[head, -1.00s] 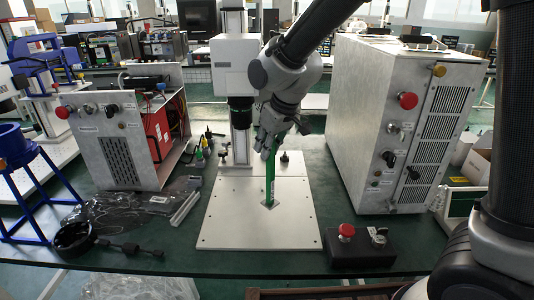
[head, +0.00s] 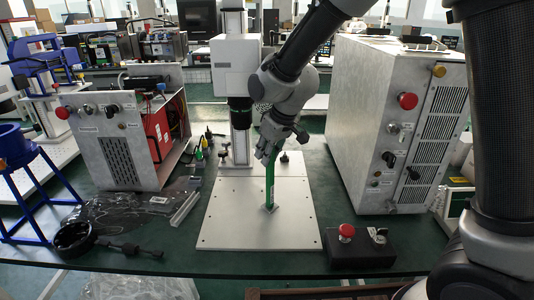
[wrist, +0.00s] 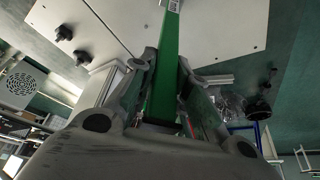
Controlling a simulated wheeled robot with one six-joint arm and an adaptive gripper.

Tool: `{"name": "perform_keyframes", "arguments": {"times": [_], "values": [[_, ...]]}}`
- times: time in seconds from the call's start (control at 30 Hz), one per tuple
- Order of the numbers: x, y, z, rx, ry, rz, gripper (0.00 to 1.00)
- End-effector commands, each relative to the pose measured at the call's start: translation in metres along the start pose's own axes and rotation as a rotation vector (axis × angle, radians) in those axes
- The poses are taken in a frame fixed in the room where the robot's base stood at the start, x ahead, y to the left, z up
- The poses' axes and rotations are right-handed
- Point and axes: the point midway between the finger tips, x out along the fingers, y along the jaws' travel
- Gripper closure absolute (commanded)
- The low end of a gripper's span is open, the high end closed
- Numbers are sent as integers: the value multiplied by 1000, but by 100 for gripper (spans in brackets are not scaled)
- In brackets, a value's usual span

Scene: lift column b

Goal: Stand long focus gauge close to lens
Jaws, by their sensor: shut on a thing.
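The long focus gauge (head: 270,187) is a green upright bar with a small pale label near its lower end. Its foot is at the white base plate (head: 230,225); I cannot tell whether it touches. My gripper (head: 267,152) is shut on its upper part. In the wrist view the gauge (wrist: 165,75) runs between both fingers (wrist: 168,62), its labelled end reaching the top edge. The lens (head: 240,112) is a dark cylinder under a white head, behind and left of the gauge, with a gap between them in the picture.
A large grey cabinet (head: 360,120) stands right of the plate, an open instrument case (head: 115,145) left. A control box with a red button (head: 360,247) sits front right. A black ring tool (head: 75,238) and clear bag lie front left. The plate's front is bare.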

Motion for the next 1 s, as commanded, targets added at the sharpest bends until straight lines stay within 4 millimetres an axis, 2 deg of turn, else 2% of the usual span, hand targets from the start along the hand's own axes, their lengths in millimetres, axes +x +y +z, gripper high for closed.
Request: {"name": "perform_keyframes", "arguments": {"times": [0.1,0.13,0.23,0.27,0.53,0.67,0.77,1.0], "values": [[2,0,1,0,0,0,100],[3,0,1,0,0,0,81],[3,0,1,0,0,0,63],[3,0,1,0,0,0,61],[2,0,1,0,0,0,61],[-7,0,-1,0,3,0,61],[-24,0,-2,0,5,0,61],[-79,0,-1,-1,5,1,61]]}}
